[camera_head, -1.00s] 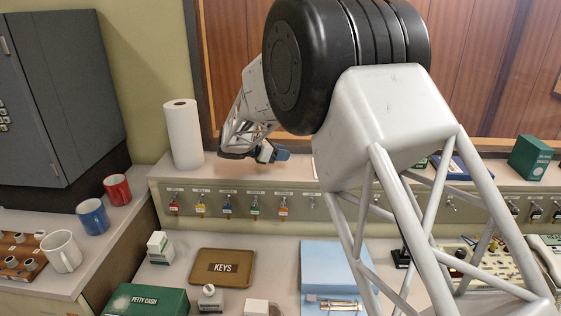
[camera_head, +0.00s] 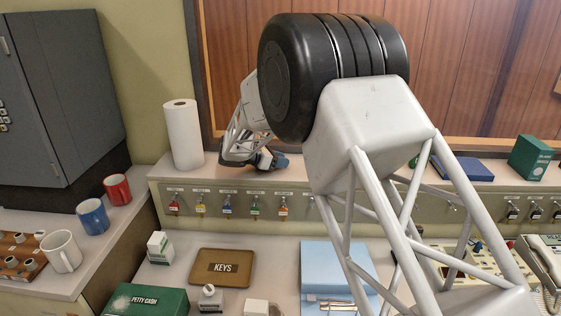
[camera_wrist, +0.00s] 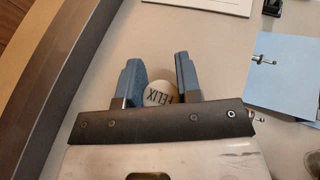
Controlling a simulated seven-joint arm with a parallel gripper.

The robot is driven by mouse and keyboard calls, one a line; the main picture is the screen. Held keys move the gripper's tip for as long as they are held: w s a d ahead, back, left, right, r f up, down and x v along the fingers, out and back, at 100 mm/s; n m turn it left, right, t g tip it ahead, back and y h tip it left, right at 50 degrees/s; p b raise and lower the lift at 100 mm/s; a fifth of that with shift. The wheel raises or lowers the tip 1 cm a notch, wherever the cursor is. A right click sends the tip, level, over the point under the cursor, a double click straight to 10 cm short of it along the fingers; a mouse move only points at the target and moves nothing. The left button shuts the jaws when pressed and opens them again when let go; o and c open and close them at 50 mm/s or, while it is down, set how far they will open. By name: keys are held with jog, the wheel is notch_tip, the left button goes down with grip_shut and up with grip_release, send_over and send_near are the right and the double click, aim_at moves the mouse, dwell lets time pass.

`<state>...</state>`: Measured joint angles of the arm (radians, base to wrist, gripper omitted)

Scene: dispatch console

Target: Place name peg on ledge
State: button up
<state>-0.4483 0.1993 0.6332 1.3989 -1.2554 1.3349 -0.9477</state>
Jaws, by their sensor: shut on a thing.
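The name peg (camera_wrist: 160,93) is a round white piece marked FELIX. In the wrist view it sits between the two blue fingers of my gripper (camera_wrist: 158,60), which is shut on it. In the head view my gripper (camera_head: 268,161) is low over the pale ledge (camera_head: 305,174) that runs above the row of key hooks. The peg cannot be made out there, and whether it touches the ledge cannot be told.
A paper towel roll (camera_head: 183,135) stands on the ledge left of my gripper. A green box (camera_head: 530,157) and blue book (camera_head: 465,169) are at its right. Tagged keys (camera_head: 228,204) hang below. A KEYS tray (camera_head: 245,254) lies on the desk.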

jog(key=shift+f, duration=0.15)
jog(key=o, duration=0.9)
jog(key=shift+v, duration=6.05)
